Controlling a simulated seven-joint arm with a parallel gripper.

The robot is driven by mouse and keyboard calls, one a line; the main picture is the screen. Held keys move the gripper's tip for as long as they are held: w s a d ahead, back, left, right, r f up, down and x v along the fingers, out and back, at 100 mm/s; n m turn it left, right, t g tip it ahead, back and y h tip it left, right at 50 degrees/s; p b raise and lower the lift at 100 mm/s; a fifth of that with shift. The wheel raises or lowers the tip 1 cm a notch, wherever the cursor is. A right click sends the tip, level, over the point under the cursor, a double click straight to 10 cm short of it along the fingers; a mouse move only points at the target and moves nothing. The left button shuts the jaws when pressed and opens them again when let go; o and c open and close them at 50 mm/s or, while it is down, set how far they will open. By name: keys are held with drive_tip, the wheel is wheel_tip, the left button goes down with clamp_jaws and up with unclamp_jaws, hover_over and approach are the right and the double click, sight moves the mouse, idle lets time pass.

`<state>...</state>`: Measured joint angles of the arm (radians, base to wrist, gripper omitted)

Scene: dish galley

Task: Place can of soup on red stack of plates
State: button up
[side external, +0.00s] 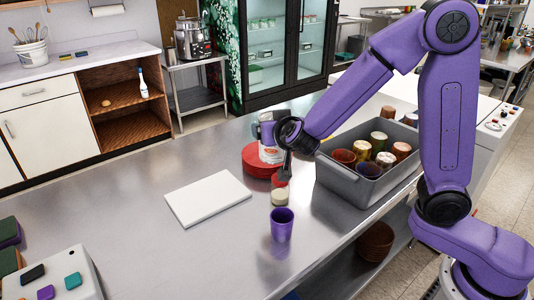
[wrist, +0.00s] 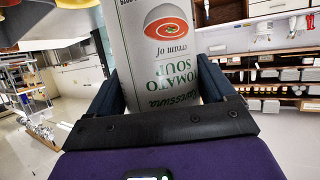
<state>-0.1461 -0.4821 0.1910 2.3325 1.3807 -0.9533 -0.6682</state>
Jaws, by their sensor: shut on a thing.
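The can of soup (wrist: 165,40) is white with green lettering and a picture of red soup. In the wrist view it fills the space between the two dark fingers of my gripper (wrist: 165,95). My gripper is shut on it. In the side view the can (side external: 271,154) shows below my purple hand, at the red stack of plates (side external: 254,168). The can looks upright and overlaps the right part of the stack. I cannot tell whether its base touches the top plate. Part of the can is hidden by my gripper (side external: 278,160).
A grey bin (side external: 335,185) with several cups stands right of the plates. A small cream-coloured container (side external: 279,198) and a purple cup (side external: 282,225) stand in front. A white board (side external: 208,199) lies to the left.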

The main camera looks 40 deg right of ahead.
drive_tip(key=w+d+r+m+g+h, duration=0.2)
drive_tip(key=d+m+h, duration=0.1)
drive_tip(key=d, duration=0.7)
drive_tip(key=shift+w+d+f, duration=0.2)
drive_tip(key=shift+w+f, duration=3.1)
drive_tip(key=shift+w, duration=0.25)
drive_tip(key=shift+w+d+f, duration=0.15)
drive_tip(key=shift+w+f, duration=3.15)
drive_tip(key=shift+w, duration=0.25)
drive_tip(key=shift+f, duration=0.1)
drive_tip(key=o, duration=1.3)
drive_tip(key=shift+f, duration=0.1)
drive_tip(key=shift+c, duration=0.2)
